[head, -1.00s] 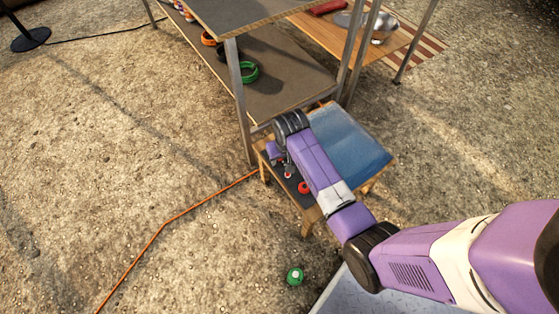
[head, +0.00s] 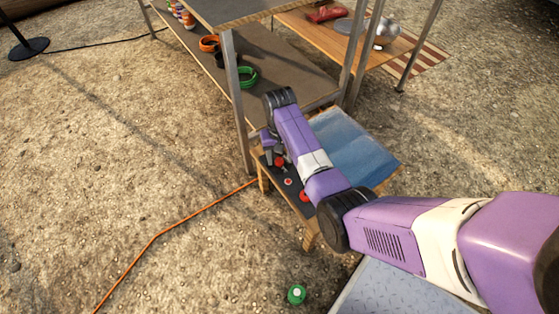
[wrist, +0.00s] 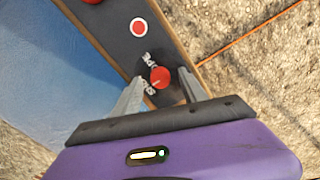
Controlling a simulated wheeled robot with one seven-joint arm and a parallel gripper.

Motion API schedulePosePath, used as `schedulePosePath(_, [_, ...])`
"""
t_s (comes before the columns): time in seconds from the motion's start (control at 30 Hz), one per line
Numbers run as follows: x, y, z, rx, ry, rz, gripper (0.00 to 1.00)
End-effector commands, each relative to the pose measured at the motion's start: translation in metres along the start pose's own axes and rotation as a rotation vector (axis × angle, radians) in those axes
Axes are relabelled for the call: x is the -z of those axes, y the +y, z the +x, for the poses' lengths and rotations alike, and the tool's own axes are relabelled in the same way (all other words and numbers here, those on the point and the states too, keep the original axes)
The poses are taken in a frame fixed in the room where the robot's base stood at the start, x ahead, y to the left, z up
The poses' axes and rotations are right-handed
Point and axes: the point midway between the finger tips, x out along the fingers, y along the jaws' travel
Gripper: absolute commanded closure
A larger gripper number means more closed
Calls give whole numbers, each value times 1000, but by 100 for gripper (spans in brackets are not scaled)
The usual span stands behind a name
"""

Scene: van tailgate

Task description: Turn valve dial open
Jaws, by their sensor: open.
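A round red dial (wrist: 160,77) with a pale pointer line sits on a dark panel (wrist: 122,42), with white lettering beside it. In the head view the red dial (head: 280,161) shows at the far end of the panel, just by my gripper (head: 273,152). In the wrist view my gripper (wrist: 161,80) is open. Its two grey fingers appear on either side of the dial. I cannot tell whether they touch it or how far above it they are.
A white-ringed red button (wrist: 139,27) and another red knob (head: 305,196) share the panel. A blue cloth or sheet (head: 352,145) covers the rest of the small wooden table. A metal-legged shelf (head: 285,78) stands behind. An orange cable (head: 180,219) and green round object (head: 296,294) lie on the ground.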

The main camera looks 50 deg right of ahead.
Motion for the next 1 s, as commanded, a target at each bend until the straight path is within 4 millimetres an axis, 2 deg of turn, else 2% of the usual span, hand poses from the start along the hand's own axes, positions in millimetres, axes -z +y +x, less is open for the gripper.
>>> schedulePosePath(0.1, [0,0,7,0,0,0,50])
schedulePosePath(0.37, [0,0,7,0,1,0,50])
schedulePosePath(0.63, [0,0,7,0,1,0,100])
schedulePosePath(1.0, [0,0,5,0,1,42,100])
